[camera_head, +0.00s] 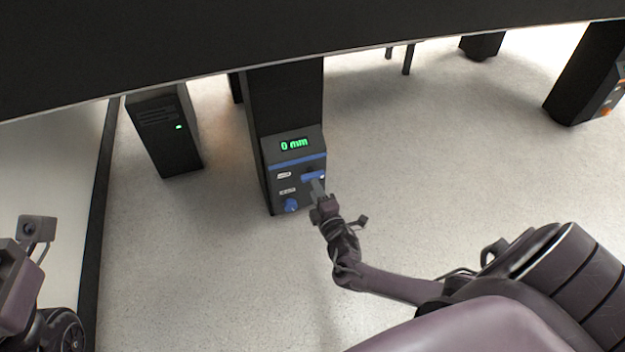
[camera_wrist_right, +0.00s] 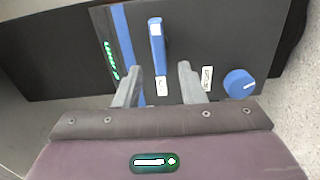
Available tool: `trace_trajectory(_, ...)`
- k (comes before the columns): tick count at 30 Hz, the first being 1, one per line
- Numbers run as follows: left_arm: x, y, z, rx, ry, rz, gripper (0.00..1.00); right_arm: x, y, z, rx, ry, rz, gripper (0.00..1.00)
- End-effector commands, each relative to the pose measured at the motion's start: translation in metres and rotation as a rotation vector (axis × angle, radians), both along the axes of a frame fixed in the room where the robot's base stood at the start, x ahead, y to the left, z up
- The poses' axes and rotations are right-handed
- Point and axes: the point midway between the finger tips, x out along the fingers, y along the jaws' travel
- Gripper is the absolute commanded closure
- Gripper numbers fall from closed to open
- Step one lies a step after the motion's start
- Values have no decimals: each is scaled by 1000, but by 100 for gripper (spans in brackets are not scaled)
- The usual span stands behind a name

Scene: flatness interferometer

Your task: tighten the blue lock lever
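The blue lock lever (camera_head: 313,176) is on the front of a black control box (camera_head: 296,163) on a dark pillar. In the right wrist view the lever (camera_wrist_right: 156,42) is a long bar standing out from the panel. My right gripper (camera_head: 317,184) is at the lever, its tips partly covering it in the head view. In the right wrist view my right gripper (camera_wrist_right: 160,72) is open, with the lever between and just beyond its fingers. I cannot see contact. My left wrist (camera_head: 20,285) shows at the left edge, its fingers out of view.
A blue knob (camera_head: 291,205) sits low on the panel, beside small white labels. The green display (camera_head: 294,144) reads 0 mm. A black cabinet (camera_head: 165,130) stands to the left. A dark tabletop edge (camera_head: 300,60) crosses above.

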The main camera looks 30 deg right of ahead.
Motion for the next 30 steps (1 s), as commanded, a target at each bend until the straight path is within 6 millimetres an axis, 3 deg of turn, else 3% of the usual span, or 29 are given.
trace_trajectory(3,1,1,5,-1,15,0,39,-18,5,2,1,2,0,64)
trace_trajectory(7,1,1,5,-2,22,0,39,-29,7,1,0,1,0,64)
trace_trajectory(25,1,1,5,-3,21,1,39,-31,9,1,4,-3,3,64)
trace_trajectory(28,1,1,6,-3,21,1,39,-26,26,9,57,-28,34,64)
trace_trajectory(30,1,1,6,-3,21,1,39,-20,52,23,141,-66,85,64)
